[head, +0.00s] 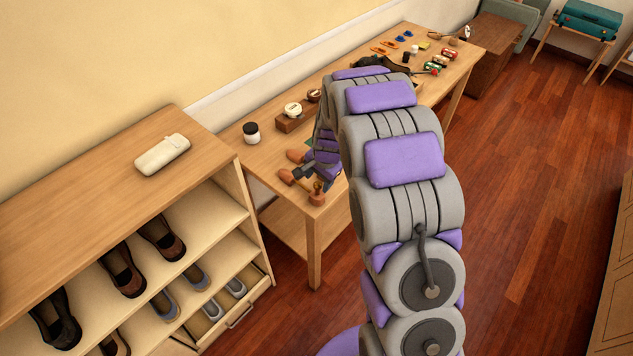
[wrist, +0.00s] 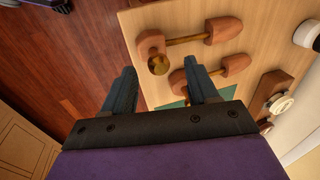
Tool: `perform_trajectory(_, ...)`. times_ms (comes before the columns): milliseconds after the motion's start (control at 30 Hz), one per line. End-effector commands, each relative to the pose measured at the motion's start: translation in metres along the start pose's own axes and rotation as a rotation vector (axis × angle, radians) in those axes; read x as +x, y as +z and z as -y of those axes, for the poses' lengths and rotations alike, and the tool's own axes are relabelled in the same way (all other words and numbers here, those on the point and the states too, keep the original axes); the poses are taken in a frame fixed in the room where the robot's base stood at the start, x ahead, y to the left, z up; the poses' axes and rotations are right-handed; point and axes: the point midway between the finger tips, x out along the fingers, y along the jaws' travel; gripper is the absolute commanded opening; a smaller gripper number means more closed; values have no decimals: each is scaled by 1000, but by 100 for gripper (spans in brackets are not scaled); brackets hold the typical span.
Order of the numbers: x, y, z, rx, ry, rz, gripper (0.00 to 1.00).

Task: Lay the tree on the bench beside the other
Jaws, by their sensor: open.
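Two wooden shoe trees with brass rods lie roughly parallel on the wooden bench (head: 335,205). In the wrist view, one tree (wrist: 222,31) is near the bench edge, with a brass knob at its left end. The other tree (wrist: 236,65) lies below it in the picture, and its left part is partly hidden behind a finger. My gripper (wrist: 160,85) is open and appears empty, its fingers above the bench edge beside the trees. In the head view, the trees show as brown ends (head: 288,176) at the near bench end, partly covered by my gripper (head: 304,172).
Small coloured items and shoe-care things fill the far bench end. A shoe shelf (head: 75,215) with a white case (head: 162,154) stands left. The floor at right is clear.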

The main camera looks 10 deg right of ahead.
Motion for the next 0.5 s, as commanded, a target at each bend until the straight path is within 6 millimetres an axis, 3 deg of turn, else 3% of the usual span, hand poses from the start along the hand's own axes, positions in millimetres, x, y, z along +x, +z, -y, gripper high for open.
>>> perform_trajectory(300, -66, 0, 1, -1, 0, -2, 59)
perform_trajectory(500, -82, 0, 0, -1, 2, 1, 59)
